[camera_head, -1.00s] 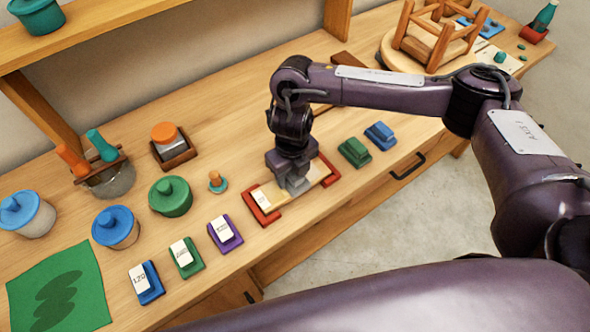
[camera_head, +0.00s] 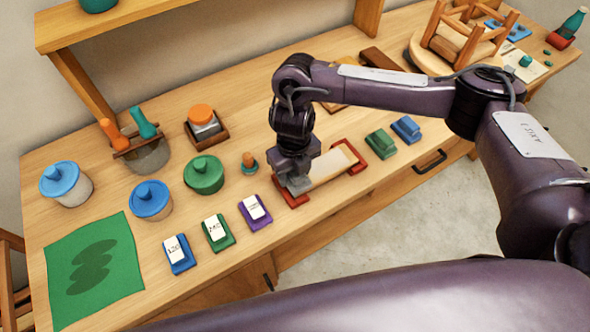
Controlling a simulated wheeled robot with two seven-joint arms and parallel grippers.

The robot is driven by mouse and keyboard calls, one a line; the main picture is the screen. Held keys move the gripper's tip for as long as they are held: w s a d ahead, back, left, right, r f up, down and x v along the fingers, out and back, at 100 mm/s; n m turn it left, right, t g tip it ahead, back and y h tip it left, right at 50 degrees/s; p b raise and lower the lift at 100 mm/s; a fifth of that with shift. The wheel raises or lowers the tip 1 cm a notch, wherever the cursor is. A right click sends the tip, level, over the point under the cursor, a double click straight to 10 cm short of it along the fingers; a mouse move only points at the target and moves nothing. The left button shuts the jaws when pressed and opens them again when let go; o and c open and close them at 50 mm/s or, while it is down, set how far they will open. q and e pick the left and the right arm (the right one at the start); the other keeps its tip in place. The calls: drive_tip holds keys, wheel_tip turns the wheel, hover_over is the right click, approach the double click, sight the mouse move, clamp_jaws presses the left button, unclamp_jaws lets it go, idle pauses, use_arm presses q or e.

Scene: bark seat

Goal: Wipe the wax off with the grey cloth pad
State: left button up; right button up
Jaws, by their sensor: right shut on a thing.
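A pale wooden board (camera_head: 334,165) lies between two red clamps, one at its left end (camera_head: 291,202) and one at its right end (camera_head: 357,157). My right gripper (camera_head: 296,174) points down over the board's left end. It is shut on the grey cloth pad (camera_head: 298,186), which appears to rest on the board. The board's left end is partly hidden under the pad and gripper. The bared stretch to the right looks pale and whitish; I cannot tell how much wax is on it. My left gripper is not in view.
Blue, green and purple labelled blocks (camera_head: 215,232) stand left of the board, and green (camera_head: 380,143) and blue (camera_head: 406,129) blocks right of it.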

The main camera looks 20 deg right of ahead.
wheel_tip(320, 180, up, 2)
drive_tip(key=shift+w+d+r+p, duration=0.15)
drive_tip(key=shift+r+p, duration=0.1)
drive_tip(key=shift+p, duration=0.4)
drive_tip(key=shift+d+r+p, duration=0.15)
drive_tip(key=shift+r+p, duration=0.55)
drive_tip(key=shift+r, duration=0.05)
wheel_tip(320, 180, up, 3)
drive_tip(key=shift+f+p, duration=0.1)
drive_tip(key=shift+p, duration=1.15)
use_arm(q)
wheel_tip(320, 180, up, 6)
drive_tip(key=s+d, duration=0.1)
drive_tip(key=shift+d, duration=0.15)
